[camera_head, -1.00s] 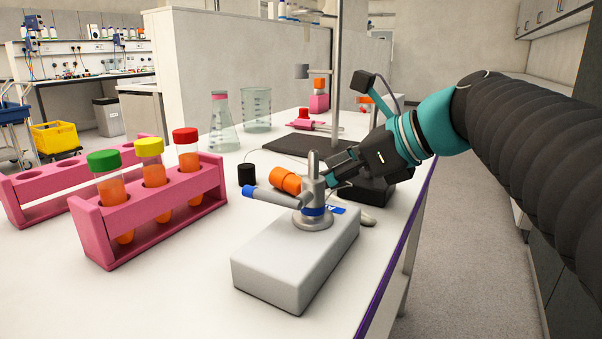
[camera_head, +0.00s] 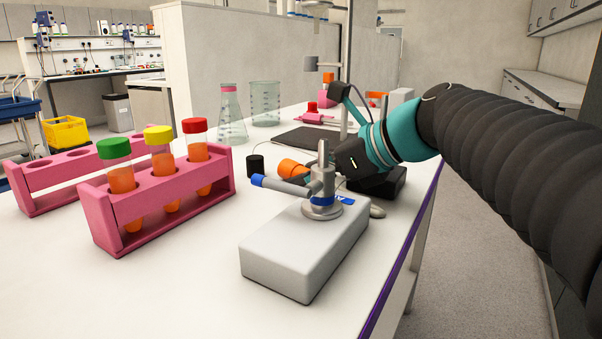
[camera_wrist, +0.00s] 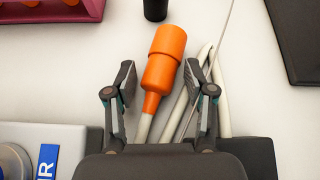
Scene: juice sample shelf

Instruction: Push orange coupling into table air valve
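The orange coupling (camera_head: 291,168) lies on the white table behind the valve, on a pale hose; it also shows in the wrist view (camera_wrist: 165,58). My gripper (camera_wrist: 160,76) is open, with one finger on each side of the coupling's narrow hose end, and gaps show on both sides. In the head view my gripper (camera_head: 318,170) is partly hidden behind the valve. The table air valve (camera_head: 322,188) is a grey metal post with a blue ring and a blue-tipped side arm pointing left. It stands on a light grey block (camera_head: 295,255).
A pink rack (camera_head: 165,205) with capped orange tubes stands left of the valve. A small black cylinder (camera_head: 255,166) stands just left of the coupling. A dark plate (camera_head: 305,138) and glassware lie behind. A black box (camera_head: 385,182) is under my wrist. White table is bare front left.

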